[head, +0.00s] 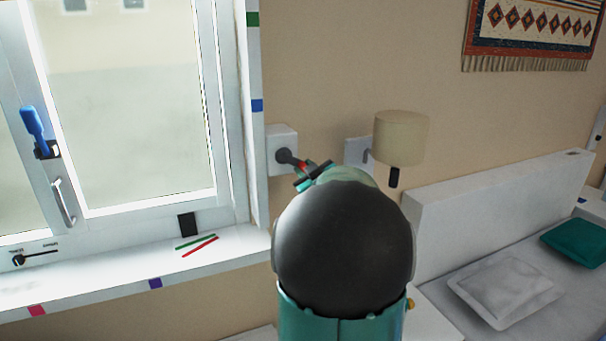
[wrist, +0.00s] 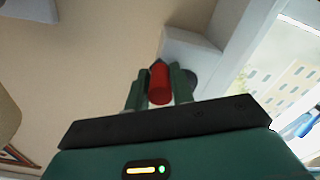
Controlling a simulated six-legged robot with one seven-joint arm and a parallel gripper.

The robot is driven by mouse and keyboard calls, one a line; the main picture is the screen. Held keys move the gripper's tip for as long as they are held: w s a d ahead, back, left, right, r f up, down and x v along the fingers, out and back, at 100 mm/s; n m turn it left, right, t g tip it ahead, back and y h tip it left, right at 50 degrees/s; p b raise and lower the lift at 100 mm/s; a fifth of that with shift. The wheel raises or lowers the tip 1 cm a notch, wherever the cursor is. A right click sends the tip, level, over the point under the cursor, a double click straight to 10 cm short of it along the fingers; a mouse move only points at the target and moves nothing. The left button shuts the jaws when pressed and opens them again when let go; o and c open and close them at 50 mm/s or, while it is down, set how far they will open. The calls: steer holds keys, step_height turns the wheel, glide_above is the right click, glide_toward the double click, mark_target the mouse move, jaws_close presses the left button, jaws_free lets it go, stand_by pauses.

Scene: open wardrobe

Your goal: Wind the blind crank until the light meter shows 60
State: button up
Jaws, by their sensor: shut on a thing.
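The blind crank's white box (head: 281,142) is on the wall just right of the window frame, with a dark round hub (head: 284,156) and a short dark arm. My gripper (head: 308,172) is at the end of this arm, shut on the crank's red handle. In the wrist view the red handle (wrist: 159,84) sits between the two dark green fingers (wrist: 158,92), with the white box (wrist: 190,48) behind it. My own arm hides part of the area below the crank in the head view. I cannot make out a light meter reading.
A wall lamp with a cream shade (head: 401,138) is close to the right of my gripper. The window (head: 130,110) is at left, with a blue handle (head: 32,122). A small black box (head: 188,224) is by the sill. A bed (head: 480,260) is at right.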

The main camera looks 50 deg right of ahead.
steer(key=n, duration=0.1)
steer(key=r+n, duration=0.1)
steer(key=n, duration=0.1)
steer(key=shift+s+d+r+n, duration=0.15)
steer(key=shift+d+r+n, duration=0.1)
steer(key=shift+r+n, duration=0.15)
step_height(320, 180, up, 2)
steer(key=n, duration=0.4)
steer(key=shift+n, duration=0.4)
steer(key=o, duration=1)
steer(key=v, duration=1.3)
steer(key=shift+s+a, duration=0.2)
steer(key=shift+s, duration=0.1)
